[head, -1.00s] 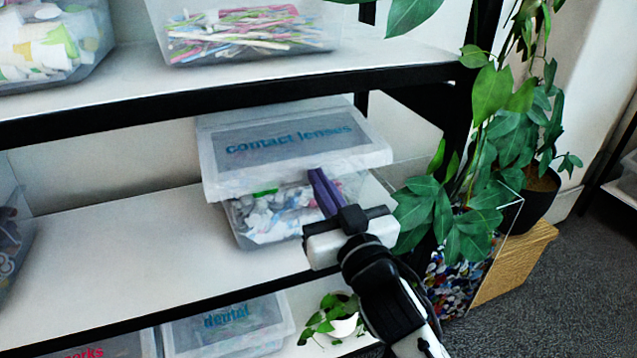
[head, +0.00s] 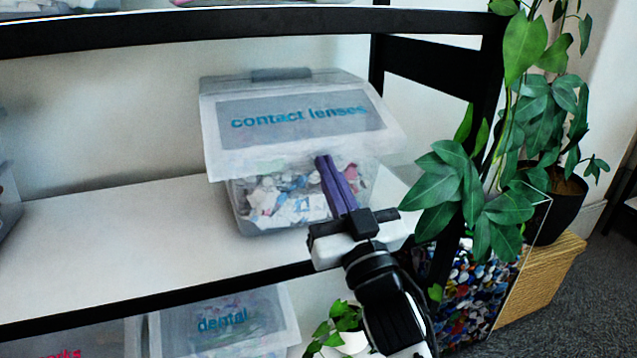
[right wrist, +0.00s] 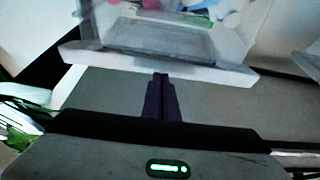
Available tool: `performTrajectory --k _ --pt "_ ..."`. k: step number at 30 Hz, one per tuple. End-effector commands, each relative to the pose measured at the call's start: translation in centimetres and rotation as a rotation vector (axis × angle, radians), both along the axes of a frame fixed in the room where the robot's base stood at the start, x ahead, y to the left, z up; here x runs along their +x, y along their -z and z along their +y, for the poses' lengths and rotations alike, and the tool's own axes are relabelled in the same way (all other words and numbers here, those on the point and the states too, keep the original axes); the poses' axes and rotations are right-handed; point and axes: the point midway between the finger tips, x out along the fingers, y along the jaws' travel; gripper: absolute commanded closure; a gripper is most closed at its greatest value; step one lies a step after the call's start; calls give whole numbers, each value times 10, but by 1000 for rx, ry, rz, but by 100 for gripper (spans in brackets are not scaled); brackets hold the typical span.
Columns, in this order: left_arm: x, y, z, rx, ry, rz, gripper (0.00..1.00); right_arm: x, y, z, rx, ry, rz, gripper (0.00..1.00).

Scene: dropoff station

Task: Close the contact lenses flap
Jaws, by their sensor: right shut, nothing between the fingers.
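The contact lenses bin (head: 255,218) is a clear box of mixed wrappers on the middle shelf. Its pale flap (head: 222,142), labelled "contact lenses", lies over the top, with its front edge overhanging the bin's front. I cannot tell whether it sits fully down. My right gripper (head: 325,160) has its purple fingers shut and empty, pointing up at the flap's front lip. The fingertips are close to the lip; contact is unclear. In the right wrist view the shut fingers (right wrist: 160,82) point toward the pale edge of the bin or flap (right wrist: 150,62). My left gripper is not visible.
A leafy plant (head: 480,190) stands close right of the bin, beside the black shelf post (head: 490,75). The dental bin (head: 225,320) and a small plant (head: 340,335) sit on the lower shelf.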

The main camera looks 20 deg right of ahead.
Motion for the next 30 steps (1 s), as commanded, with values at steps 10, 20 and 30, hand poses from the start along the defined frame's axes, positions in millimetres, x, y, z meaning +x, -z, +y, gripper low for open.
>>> performTrajectory --k 10,20,30 --pt "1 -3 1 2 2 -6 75 2 4 -1 0 4 15 100" --pt "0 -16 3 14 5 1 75 0 -50 -1 -2 3 4 100" --pt "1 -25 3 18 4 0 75 -1 -98 0 0 1 2 100"
